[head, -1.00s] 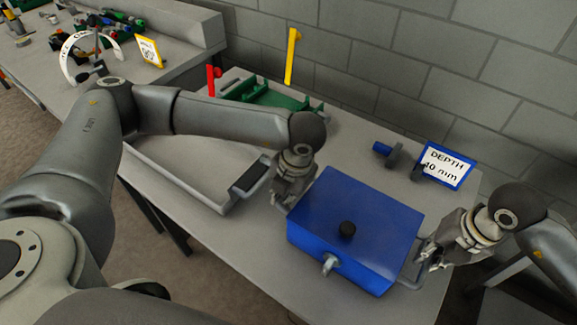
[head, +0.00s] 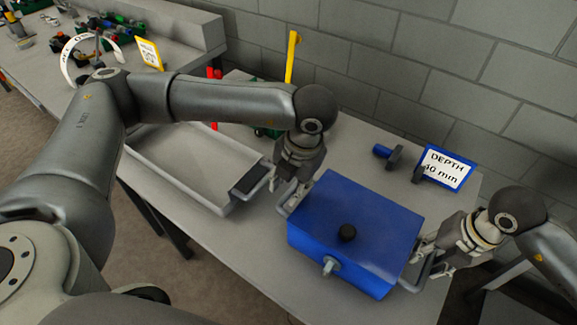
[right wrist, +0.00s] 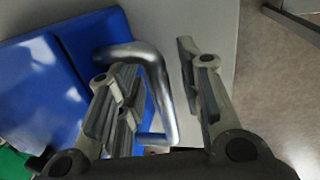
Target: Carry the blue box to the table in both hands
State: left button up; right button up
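The blue box (head: 352,225) has a black knob on its lid and a metal latch (head: 330,266) in front. It is over the grey table (head: 240,235) near its front edge; its underside is hidden. My left gripper (head: 287,200) is at the handle on its left side; whether its fingers are closed is unclear. My right gripper (head: 425,262) is at the right metal handle (head: 412,284). In the right wrist view the right gripper (right wrist: 165,95) is open, with the handle bar (right wrist: 157,85) between its fingers and a gap to the right finger.
A grey tray (head: 190,170) lies left of the box. A blue-framed sign (head: 446,167) reading "DEPTH" and a dark tool with a blue end (head: 388,154) stand behind it. A yellow upright (head: 292,57) and the block wall (head: 400,60) are at the back.

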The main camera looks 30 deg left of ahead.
jog(key=shift+r, duration=0.15)
pick_arm(q)
jog(key=r, duration=0.3)
jog(key=d+r, duration=0.1)
jog(key=r, duration=0.1)
jog(key=shift+r, duration=0.2)
pick_arm(e)
notch_tip(320, 180, up, 12)
jog(key=d, duration=0.2)
jog(key=shift+s+d+f, duration=0.2)
jog(key=shift+f, duration=0.05)
